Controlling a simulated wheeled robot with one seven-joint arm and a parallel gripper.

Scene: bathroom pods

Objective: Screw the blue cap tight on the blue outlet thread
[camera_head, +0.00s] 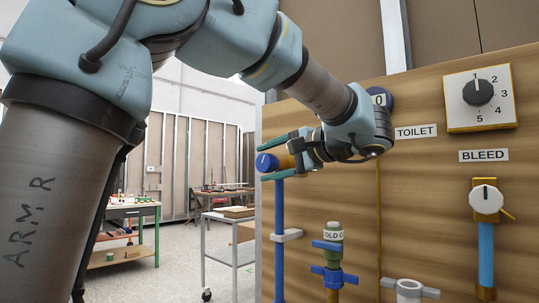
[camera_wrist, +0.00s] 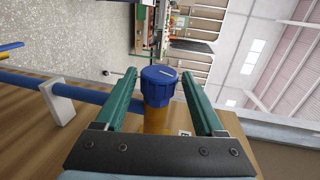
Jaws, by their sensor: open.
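The blue cap (camera_head: 266,162) sits on the end of a brass-coloured outlet (camera_head: 286,161) at the top of a blue pipe. In the wrist view the ribbed blue cap (camera_wrist: 158,88) has a pale line on its top face, with the brass outlet (camera_wrist: 157,122) below it. The blue thread is hidden, so how far the cap is screwed on cannot be told. My gripper (camera_head: 264,163) has its two green fingers on either side of the cap. In the wrist view my gripper (camera_wrist: 160,74) is open, with a visible gap between each finger and the cap.
The blue pipe (camera_head: 279,240) runs down the wooden panel (camera_head: 405,200) through a white bracket (camera_head: 286,236). A blue-handled valve (camera_head: 333,270) with a green top stands to its right. A dial (camera_head: 480,97) and a BLEED knob (camera_head: 486,199) are further right.

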